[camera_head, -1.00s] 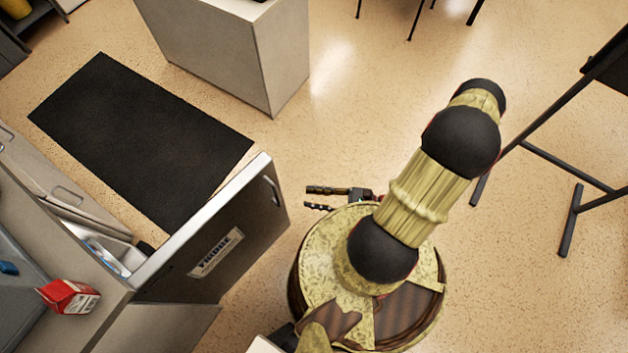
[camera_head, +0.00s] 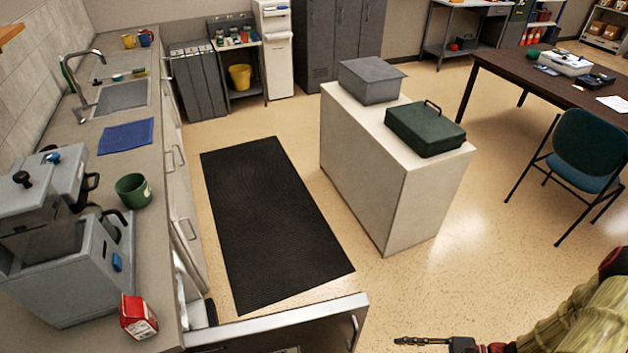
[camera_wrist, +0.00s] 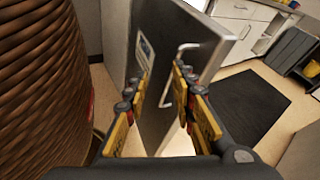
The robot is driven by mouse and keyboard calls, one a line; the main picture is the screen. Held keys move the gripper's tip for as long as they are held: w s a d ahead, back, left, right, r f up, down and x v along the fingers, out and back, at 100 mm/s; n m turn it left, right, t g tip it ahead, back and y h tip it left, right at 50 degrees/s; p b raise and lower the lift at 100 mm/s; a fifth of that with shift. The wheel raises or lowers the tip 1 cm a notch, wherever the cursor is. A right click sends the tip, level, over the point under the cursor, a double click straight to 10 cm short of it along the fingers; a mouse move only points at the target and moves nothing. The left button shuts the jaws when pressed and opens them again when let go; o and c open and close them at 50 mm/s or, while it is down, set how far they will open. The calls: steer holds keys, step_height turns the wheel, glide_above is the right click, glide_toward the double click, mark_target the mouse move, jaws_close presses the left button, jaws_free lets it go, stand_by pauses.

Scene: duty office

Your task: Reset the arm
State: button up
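My gripper (camera_head: 405,341) shows at the bottom edge of the head view, low at the right, with the sleeved arm beside it. In the wrist view my gripper (camera_wrist: 160,76) has its two fingers apart, with nothing held between them. The open fridge door (camera_head: 290,318) stands just left of the gripper in the head view. In the wrist view the door (camera_wrist: 190,45) and its handle (camera_wrist: 178,62) are beyond the fingers, apart from them as far as I can tell.
A red carton (camera_head: 138,317), a green mug (camera_head: 133,190) and a grey machine (camera_head: 75,270) stand on the left counter (camera_head: 165,270). A white island (camera_head: 390,185) carries a green case (camera_head: 425,128). The black mat (camera_head: 275,225) and the floor around it are clear.

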steer(key=a+r+n+t+h, duration=0.1)
steer(key=r+n+h, duration=0.6)
steer(key=r, duration=1)
steer(key=a+r+n+t+h, duration=0.1)
steer(key=a+r+n+h, duration=0.3)
steer(key=r, duration=1.4)
steer(key=n+h, duration=0.3)
steer(key=n, duration=0.3)
steer(key=shift+a+r+n, duration=0.15)
steer(key=shift+r+n, duration=0.1)
steer(key=shift+n, duration=0.05)
steer(key=shift+a, duration=0.1)
